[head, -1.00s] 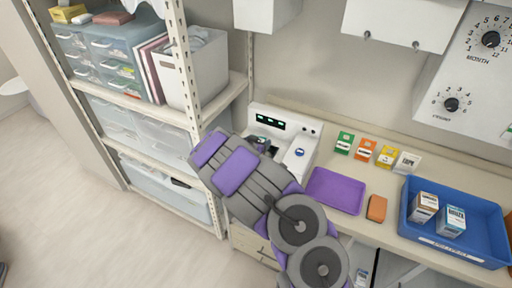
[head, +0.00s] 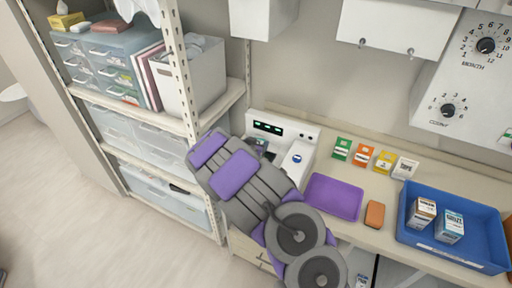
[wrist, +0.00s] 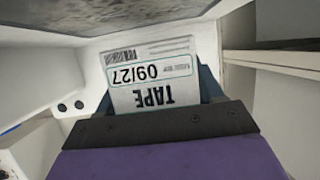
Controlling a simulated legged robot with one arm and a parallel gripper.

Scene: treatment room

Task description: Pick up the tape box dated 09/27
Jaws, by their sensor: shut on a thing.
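The tape box (wrist: 150,72) is white, with a barcode and a label reading TAPE and 09/27, upside down in the wrist view. My gripper (wrist: 157,98) is shut on it, with dark fingers at both its sides. In the head view my gripper (head: 259,147) is in front of the white machine with green displays (head: 284,134); the held box cannot be made out there. Another white box marked TAPE (head: 405,168) stands on the counter at the right end of a row of small boxes.
Green (head: 342,148), orange (head: 363,155) and yellow (head: 384,161) boxes stand at the back of the counter. A purple tray (head: 333,196), an orange block (head: 374,214) and a blue bin (head: 484,250) with two boxes lie in front. A shelf rack (head: 183,80) stands left.

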